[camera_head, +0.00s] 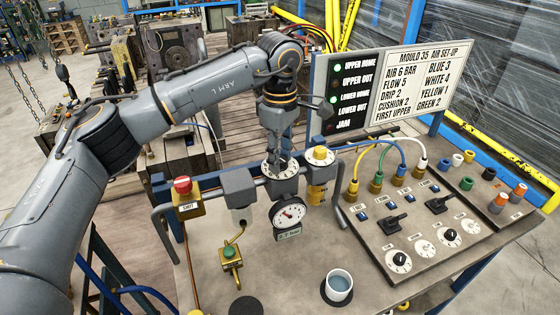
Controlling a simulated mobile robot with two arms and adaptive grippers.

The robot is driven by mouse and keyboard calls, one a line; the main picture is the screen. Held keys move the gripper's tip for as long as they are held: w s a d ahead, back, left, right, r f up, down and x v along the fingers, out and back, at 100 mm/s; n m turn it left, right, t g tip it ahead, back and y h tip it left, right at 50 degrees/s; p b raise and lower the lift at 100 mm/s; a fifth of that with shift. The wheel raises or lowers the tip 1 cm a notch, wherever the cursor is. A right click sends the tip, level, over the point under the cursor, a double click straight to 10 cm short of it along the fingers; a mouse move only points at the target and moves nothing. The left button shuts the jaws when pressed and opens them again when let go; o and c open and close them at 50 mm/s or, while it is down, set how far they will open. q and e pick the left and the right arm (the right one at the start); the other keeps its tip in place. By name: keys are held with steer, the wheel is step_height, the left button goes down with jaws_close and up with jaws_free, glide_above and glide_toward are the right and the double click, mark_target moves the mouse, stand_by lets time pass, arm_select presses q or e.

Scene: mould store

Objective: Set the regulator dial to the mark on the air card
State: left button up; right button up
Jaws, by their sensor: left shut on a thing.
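The regulator dial (290,170) is a white marked disc on top of the grey regulator body at the middle of the bench. My left gripper (276,158) points down onto it and is shut on its knob, which the fingers mostly hide. A round pressure gauge (289,213) with a small green display (288,235) hangs in front below; the display's figures are too small to read surely. The air card (430,85) is the white board headed "MOULD 35 AIR SET-UP"; its first line reads "AIR 6 BAR". My right gripper is out of view.
A yellow-topped dial unit (320,156) stands close right of the regulator, a red button box (186,195) to its left. A sloping panel (400,225) with hoses, switches and knobs fills the right. A mug (338,286) stands at the front. Two green lamps glow on the status board (350,95).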

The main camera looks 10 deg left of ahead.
arm_select(q)
steer(key=m+b, duration=0.1)
steer(key=m, duration=0.2)
steer(key=shift+m, duration=0.4)
steer(key=m, duration=0.3)
steer(key=shift+m+b, duration=0.3)
steer(key=m, duration=0.8)
steer(key=shift+m, duration=0.3)
steer(key=shift+r, duration=0.1)
steer(key=o, duration=1.1)
steer(key=shift+o, duration=0.2)
step_height(320, 180, up, 12)
